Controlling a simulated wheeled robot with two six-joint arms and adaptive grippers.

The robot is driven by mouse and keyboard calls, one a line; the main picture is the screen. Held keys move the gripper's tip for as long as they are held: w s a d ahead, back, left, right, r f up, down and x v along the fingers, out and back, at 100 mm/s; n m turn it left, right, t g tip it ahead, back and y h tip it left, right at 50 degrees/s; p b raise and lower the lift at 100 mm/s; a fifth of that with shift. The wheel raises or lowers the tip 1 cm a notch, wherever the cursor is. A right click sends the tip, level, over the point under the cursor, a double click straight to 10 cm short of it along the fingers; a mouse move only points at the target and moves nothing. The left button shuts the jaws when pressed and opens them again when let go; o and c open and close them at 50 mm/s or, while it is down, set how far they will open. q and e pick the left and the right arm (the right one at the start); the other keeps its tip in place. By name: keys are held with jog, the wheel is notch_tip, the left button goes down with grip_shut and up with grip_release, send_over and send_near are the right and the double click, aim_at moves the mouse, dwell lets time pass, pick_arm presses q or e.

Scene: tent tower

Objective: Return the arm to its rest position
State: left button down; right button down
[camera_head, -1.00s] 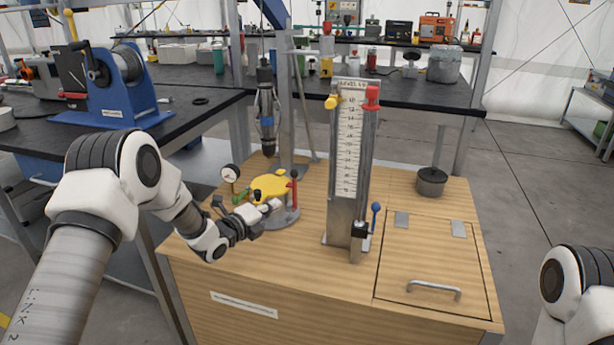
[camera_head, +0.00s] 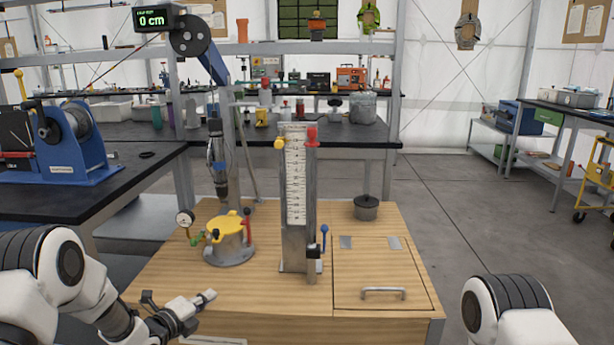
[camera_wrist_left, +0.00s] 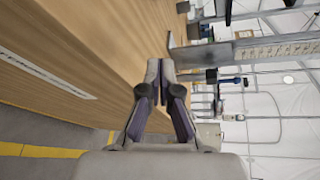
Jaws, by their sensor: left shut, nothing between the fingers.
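My left gripper (camera_head: 208,297) is at the lower left in the head view, near the front left edge of the wooden cabinet (camera_head: 150,275). In the left wrist view its fingers (camera_wrist_left: 161,72) are closed together with nothing between them. It is apart from the round metal device with a yellow lid (camera_head: 229,225), which stands farther back on the cabinet top. My right arm shows only in part at the lower right, and its gripper is out of view.
A column with a white scale (camera_head: 297,175) stands mid-cabinet, with a blue-knobbed lever (camera_head: 323,238). A dark weight (camera_head: 366,207) and a handled hatch (camera_head: 383,292) are to the right. A blue winch (camera_head: 75,140) sits on the left bench. A display reads "0 cm" (camera_head: 153,17).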

pick_arm(q)
jog(key=s+d+f+n+g+y, duration=0.2)
jog(key=s+d+f+n+g, duration=0.15)
jog(key=s+f, duration=0.95)
jog(key=s+a+f+n+g+y, duration=0.1)
jog(key=s+f+n+g, duration=0.4)
jog(key=s, duration=0.8)
jog(key=s+a+f+n+g+y, duration=0.1)
jog(key=s+f+n+g+y, duration=0.15)
jog(key=s+f+n, duration=0.65)
jog(key=s+a+r+n+g, duration=0.1)
jog(key=s+r+n+g, duration=0.15)
jog(key=s+n, duration=0.3)
jog(key=s+a+r+n+g, duration=0.1)
jog(key=s+r+n, duration=0.25)
jog(key=s, duration=0.35)
notch_tip(320, 180, up, 19)
jog(key=p, duration=1.9)
jog(key=shift+f+y+p, duration=0.15)
jog(key=shift+y+p, duration=0.15)
jog(key=shift+y, duration=0.05)
jog(key=shift+s+a+t, duration=0.1)
jog(key=shift+t, duration=0.15)
